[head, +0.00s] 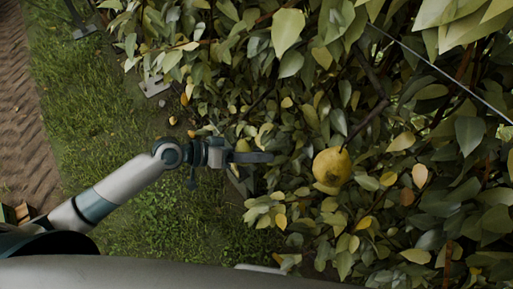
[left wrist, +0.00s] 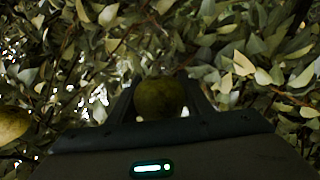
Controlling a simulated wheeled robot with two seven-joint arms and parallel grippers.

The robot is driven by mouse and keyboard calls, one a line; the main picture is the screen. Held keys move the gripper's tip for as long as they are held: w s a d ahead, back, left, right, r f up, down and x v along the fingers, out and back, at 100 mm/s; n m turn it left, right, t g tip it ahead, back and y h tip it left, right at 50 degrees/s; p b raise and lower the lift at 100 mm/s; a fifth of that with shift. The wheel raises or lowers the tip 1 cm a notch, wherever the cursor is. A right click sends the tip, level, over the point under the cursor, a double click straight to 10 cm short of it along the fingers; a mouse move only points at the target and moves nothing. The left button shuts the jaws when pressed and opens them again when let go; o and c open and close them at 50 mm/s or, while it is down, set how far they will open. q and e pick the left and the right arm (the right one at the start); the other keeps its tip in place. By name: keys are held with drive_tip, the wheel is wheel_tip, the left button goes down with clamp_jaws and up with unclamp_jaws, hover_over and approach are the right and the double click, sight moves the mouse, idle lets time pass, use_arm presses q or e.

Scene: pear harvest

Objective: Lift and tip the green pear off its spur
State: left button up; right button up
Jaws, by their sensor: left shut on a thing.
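The green pear (left wrist: 162,98) is between the two fingers of my left gripper (left wrist: 160,95) in the left wrist view, dark and in shadow. In the head view my left gripper (head: 250,157) reaches in from the left to the edge of the foliage. A small part of the green pear (head: 242,146) shows just above its fingers. The gripper is shut on the pear. The pear's spur and stem are hidden, so I cannot tell whether it still hangs from them. My right gripper is not in view.
A larger yellow pear (head: 332,167) hangs right of my gripper; a yellow pear (left wrist: 12,123) also shows at the left wrist view's left edge. Dense leaves and branches fill the right side, with a wire (head: 440,70) at upper right. Open grass (head: 90,110) lies left.

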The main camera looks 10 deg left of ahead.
use_arm(q)
drive_tip(key=shift+s+d+f, duration=0.1)
drive_tip(key=shift+s+d, duration=0.05)
drive_tip(key=shift+s, duration=0.45)
drive_tip(key=shift+s+d+f, duration=0.1)
drive_tip(key=shift+s, duration=0.5)
drive_tip(key=s+d+m+t+h+b, duration=0.1)
drive_tip(key=s+m+t+b, duration=0.3)
drive_tip(key=s, duration=0.5)
drive_tip(key=m, duration=0.2)
drive_tip(key=shift+d+m+t, duration=0.3)
drive_tip(key=shift+d+m, duration=0.1)
drive_tip(key=shift+w, duration=0.15)
